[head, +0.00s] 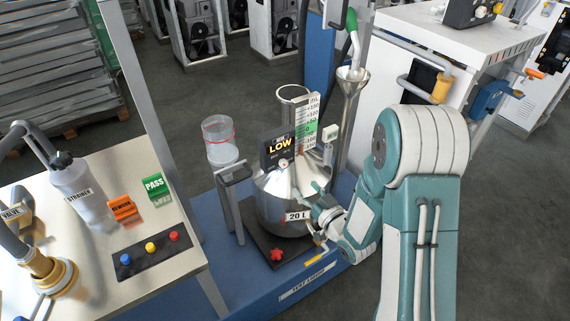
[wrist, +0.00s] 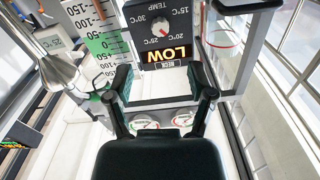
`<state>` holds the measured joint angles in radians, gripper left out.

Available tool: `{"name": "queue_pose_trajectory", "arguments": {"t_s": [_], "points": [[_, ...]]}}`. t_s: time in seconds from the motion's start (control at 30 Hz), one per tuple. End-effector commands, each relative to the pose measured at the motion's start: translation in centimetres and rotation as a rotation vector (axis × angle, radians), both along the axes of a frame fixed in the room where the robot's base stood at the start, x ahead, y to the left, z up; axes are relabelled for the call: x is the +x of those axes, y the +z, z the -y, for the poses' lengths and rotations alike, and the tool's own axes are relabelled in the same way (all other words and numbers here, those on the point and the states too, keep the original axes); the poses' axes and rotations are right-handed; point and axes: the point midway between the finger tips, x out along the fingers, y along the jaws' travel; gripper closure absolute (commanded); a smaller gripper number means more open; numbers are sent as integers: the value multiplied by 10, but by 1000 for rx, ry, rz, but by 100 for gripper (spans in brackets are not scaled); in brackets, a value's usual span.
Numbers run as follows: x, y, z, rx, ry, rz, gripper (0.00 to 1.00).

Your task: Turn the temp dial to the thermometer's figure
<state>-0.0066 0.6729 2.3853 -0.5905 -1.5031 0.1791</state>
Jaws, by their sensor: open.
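The temp dial (wrist: 160,26) is a small round knob with red and white on a black panel, upside down in the wrist view. Marks from 15°C to 30°C ring it; its exact setting is unclear. Below it an orange display (wrist: 168,55) reads LOW. The panel (head: 279,149) also shows in the head view, above a steel vessel (head: 277,197). A small pale readout box (wrist: 54,43), possibly the thermometer, is at the wrist view's left; its figure is too small to read surely. My gripper (wrist: 160,98) is open and empty, its fingers apart below the panel; it shows beside the vessel (head: 324,210).
A green and white volume scale (head: 306,125) stands beside the panel. A steel funnel (head: 351,78) is behind right, and a clear cup (head: 219,139) is at left. The bench (head: 165,225) holds a buttoned panel. Grey floor is open behind the vessel.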

Motion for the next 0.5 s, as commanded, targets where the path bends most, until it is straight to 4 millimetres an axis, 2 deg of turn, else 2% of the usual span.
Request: {"name": "queue_pose_trajectory", "arguments": {"t_s": [0.17, 0.5], "points": [[18, 0, -14, -1, 3, 2, 30], [69, 0, -48, -2, 1, 3, 30]]}}
